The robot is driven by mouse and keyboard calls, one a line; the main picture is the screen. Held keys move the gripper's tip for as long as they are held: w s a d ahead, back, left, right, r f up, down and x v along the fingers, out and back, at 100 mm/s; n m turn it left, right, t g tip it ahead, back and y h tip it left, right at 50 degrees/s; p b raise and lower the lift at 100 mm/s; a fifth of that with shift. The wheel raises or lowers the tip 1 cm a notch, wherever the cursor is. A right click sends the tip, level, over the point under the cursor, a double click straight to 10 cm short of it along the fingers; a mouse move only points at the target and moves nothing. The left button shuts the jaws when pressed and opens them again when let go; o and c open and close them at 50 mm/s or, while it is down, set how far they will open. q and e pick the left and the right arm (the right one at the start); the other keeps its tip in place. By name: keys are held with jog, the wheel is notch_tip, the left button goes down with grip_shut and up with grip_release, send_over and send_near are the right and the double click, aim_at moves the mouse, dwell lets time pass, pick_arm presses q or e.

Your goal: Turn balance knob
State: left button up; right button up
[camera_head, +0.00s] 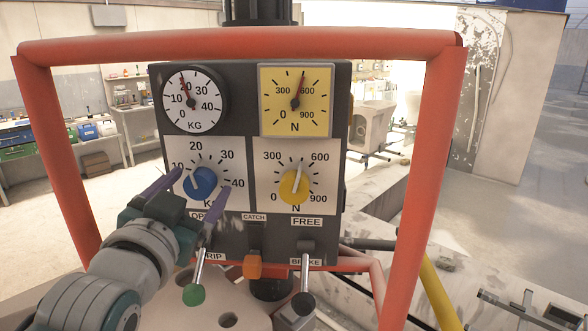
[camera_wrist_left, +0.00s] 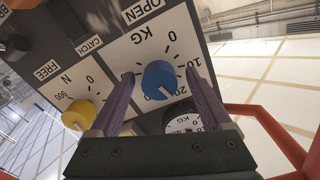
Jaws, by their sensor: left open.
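My right gripper is not in view.
A KG dial (camera_head: 194,101) and a yellow N dial (camera_head: 296,102) sit above. Below are a green-knobbed lever (camera_head: 194,294), an orange catch (camera_head: 253,266) and a black-knobbed brake lever (camera_head: 303,303). A red tube frame (camera_head: 240,44) surrounds the panel.

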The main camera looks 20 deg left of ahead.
pick_arm(q)
jog(key=shift+w, duration=0.2)
jog(key=shift+s, duration=0.15)
jog(key=shift+c, duration=1.2)
grip_shut()
